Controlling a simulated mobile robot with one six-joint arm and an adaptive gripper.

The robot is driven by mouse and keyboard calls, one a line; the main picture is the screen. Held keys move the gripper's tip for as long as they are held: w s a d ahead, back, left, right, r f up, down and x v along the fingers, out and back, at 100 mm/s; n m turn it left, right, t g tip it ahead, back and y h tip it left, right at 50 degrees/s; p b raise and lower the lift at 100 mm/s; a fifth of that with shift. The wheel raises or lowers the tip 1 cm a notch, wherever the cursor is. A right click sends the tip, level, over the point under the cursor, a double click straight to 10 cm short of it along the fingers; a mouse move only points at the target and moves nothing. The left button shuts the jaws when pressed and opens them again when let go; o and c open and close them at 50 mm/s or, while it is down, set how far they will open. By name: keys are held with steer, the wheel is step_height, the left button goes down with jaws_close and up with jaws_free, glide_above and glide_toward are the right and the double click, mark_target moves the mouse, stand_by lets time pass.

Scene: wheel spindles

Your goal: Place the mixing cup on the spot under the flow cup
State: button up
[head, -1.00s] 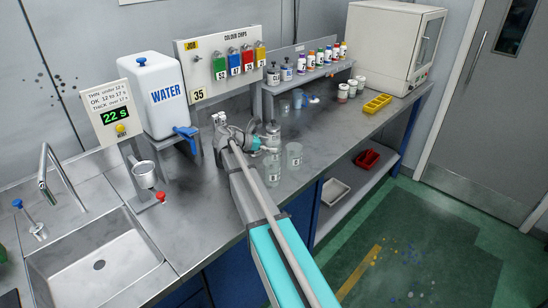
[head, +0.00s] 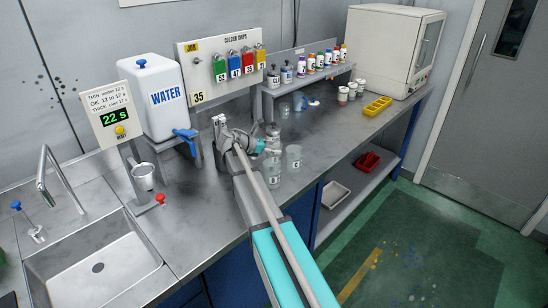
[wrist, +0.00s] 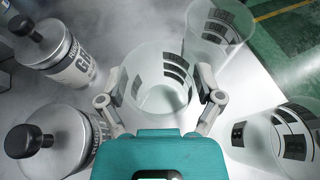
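A clear mixing cup with dark printed marks (wrist: 160,65) stands between the two fingers of my gripper (wrist: 162,92) in the wrist view. The fingers are spread to either side of its wall; I cannot tell if they press on it. In the head view my gripper (head: 265,148) is low over the bench among the cups. Two more clear cups (wrist: 215,28) (wrist: 275,140) stand close by; in the head view one (head: 293,158) is right of my gripper. The metal flow cup (head: 143,176) hangs on its stand at left, beside the timer; the spot under it is not clearly seen.
Two black-capped bottles (wrist: 70,62) (wrist: 50,145) stand close left of the fingers in the wrist view. The water tank (head: 165,98) with a blue tap and the sink (head: 95,265) are at left. A yellow tray (head: 377,106) lies at right. Bench between flow cup and my arm looks clear.

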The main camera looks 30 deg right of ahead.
steer(key=shift+c, duration=1.2)
steer(key=shift+r, duration=0.15)
step_height(320, 180, up, 18)
steer(key=p, duration=1.8)
